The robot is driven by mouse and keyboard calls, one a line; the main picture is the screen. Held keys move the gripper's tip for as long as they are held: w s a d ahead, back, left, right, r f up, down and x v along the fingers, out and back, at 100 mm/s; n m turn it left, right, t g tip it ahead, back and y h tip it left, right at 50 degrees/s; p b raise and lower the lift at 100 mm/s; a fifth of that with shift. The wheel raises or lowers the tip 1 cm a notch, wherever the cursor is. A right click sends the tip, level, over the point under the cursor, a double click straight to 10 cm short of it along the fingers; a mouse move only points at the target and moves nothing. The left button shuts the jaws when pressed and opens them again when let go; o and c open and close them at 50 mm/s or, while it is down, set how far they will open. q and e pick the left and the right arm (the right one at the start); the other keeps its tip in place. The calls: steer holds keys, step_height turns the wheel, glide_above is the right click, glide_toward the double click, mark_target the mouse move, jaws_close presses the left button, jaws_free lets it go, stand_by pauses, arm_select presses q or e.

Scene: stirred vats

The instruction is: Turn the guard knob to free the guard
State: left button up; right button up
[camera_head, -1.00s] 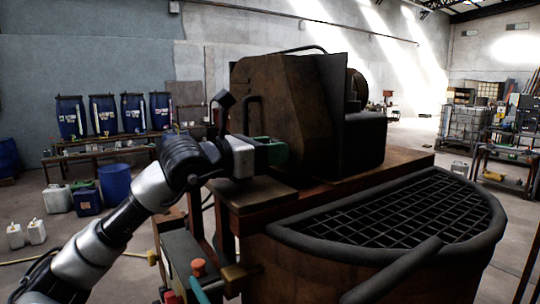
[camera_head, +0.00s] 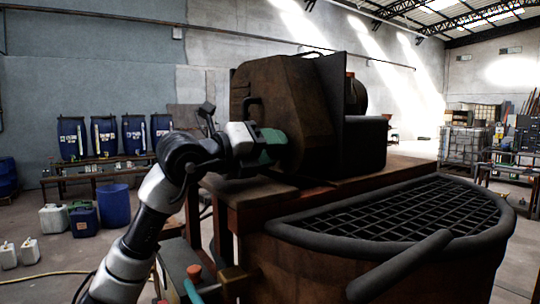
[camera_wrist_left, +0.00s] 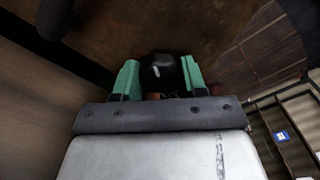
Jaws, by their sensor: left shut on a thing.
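The guard (camera_head: 300,95) is a rusty brown housing on top of the vat machine in the head view. My left gripper (camera_head: 283,143) reaches its left face. In the left wrist view the black, rounded guard knob (camera_wrist_left: 160,72) sits between the two green fingers of my left gripper (camera_wrist_left: 157,80), in front of the brown guard face (camera_wrist_left: 150,25). The gripper is shut on the knob. In the head view the knob is hidden behind the fingers.
A vat with a black grid lid (camera_head: 400,215) and thick dark rim stands at the front right. A red button (camera_head: 194,271) is on a box below my arm. Blue drums (camera_head: 72,138) stand on a rack at the back left. A curved handle (camera_head: 247,108) is on the guard.

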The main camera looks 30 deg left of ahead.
arm_select(q)
steer(key=n, duration=0.4)
steer(key=shift+b, duration=0.4)
steer(key=shift+n, duration=1.2)
steer(key=o, duration=0.9)
steer(key=shift+o, duration=0.2)
steer(key=shift+s+a+f+b, duration=0.1)
steer(key=shift+s+a+b, duration=0.1)
steer(key=shift+s+b, duration=0.15)
steer(key=b+v, duration=0.3)
steer(key=v, duration=0.6)
steer(key=shift+s+a+b, duration=0.2)
steer(key=shift+s+b, duration=0.1)
steer(key=shift+s, duration=0.2)
